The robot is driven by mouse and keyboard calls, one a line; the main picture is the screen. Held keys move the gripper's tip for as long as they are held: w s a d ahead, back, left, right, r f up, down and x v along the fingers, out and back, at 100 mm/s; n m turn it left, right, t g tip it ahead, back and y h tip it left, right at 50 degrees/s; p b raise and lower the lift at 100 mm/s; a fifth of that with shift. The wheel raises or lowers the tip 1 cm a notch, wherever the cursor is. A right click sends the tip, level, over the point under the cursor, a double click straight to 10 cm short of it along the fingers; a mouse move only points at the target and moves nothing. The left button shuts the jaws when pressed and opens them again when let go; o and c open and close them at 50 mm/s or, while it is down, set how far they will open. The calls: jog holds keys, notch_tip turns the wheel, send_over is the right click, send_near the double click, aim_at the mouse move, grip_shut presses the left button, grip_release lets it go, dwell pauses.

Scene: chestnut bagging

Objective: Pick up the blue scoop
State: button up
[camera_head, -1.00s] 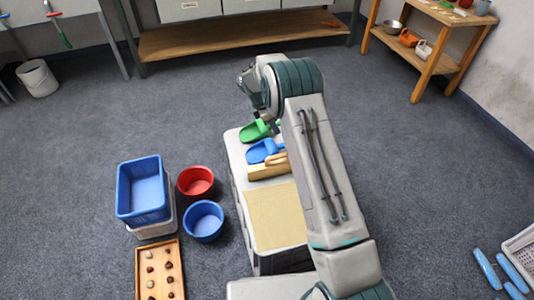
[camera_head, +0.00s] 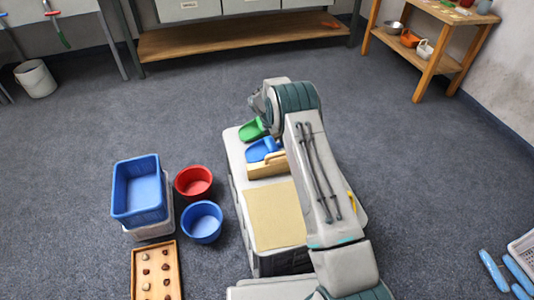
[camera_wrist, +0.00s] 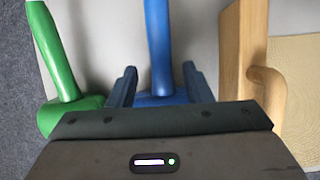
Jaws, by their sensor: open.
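The blue scoop (camera_head: 262,149) lies on the light grey work surface (camera_head: 236,160), between the green scoop and a wooden block. In the wrist view its blue handle (camera_wrist: 158,45) runs up from the blue scoop body, which is partly hidden behind my gripper. My gripper (camera_wrist: 158,82) is open, with one dark finger on each side of the blue scoop near the base of the handle. The fingers look apart from the handle; I cannot tell how high they are above the surface. In the head view my arm hides the gripper and the scoop's handle.
The green scoop (camera_head: 253,130) lies close by; its handle (camera_wrist: 56,50) is left of my gripper. A wooden holder (camera_wrist: 240,60) stands close on the right. A tan mat (camera_head: 275,215) covers the nearer surface. Blue (camera_head: 202,222) and red (camera_head: 194,182) buckets stand on the floor left.

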jog(key=b+x, duration=0.1)
jog(key=x, duration=0.3)
jog(key=shift+s+d+b, duration=0.1)
jog(key=shift+b, duration=0.25)
jog(key=shift+r, duration=0.1)
jog(key=shift+c, duration=0.3)
grip_shut()
notch_tip(320, 180, up, 10)
jog(key=p, duration=0.4)
